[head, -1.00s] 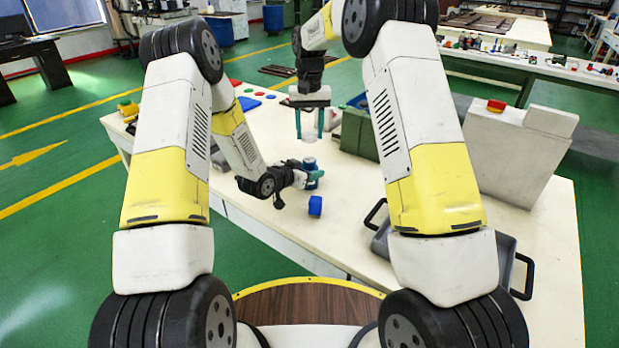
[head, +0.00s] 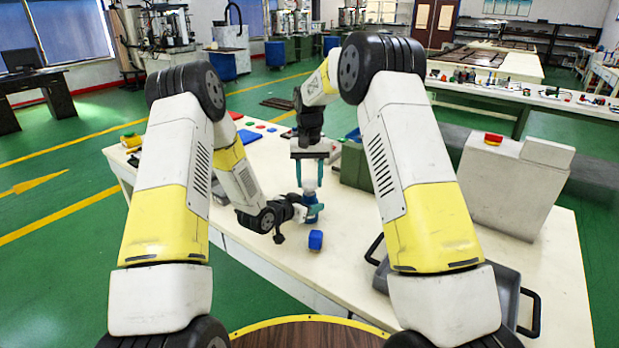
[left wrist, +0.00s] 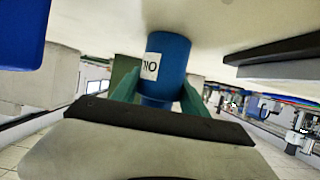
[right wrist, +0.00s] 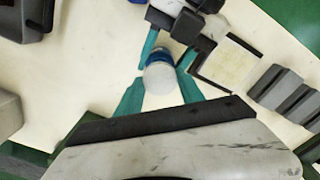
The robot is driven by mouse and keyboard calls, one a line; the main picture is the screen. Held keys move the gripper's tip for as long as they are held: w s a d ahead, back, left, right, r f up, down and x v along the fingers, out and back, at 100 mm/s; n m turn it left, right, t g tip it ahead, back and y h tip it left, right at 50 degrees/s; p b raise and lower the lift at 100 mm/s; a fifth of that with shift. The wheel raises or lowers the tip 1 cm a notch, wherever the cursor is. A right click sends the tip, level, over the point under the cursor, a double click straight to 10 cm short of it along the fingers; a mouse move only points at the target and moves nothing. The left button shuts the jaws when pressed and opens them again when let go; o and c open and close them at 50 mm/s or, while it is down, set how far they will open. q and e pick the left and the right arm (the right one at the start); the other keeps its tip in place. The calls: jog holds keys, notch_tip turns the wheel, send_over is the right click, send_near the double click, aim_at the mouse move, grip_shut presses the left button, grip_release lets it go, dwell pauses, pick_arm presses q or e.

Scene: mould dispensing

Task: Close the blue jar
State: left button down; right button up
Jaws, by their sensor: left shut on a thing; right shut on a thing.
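The blue jar (head: 311,208) stands on the white table, with a white label showing in the left wrist view (left wrist: 170,58). My left gripper (head: 300,207) comes in from the left and is shut around its side. A white lid (head: 309,177) is between the fingers of my right gripper (head: 311,185), which points straight down and is shut on it. The lid is directly above the jar. In the right wrist view the white lid (right wrist: 160,80) covers most of the jar, with a blue edge showing. I cannot tell if the lid is seated.
A green box (head: 355,165) stands behind to the right. A grey tray (head: 505,290) with black handles is at the right. A grey box with a red button (head: 494,139) stands beyond it.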

dwell(0.3)
jog(key=shift+f, duration=0.9)
jog(key=shift+f, duration=0.55)
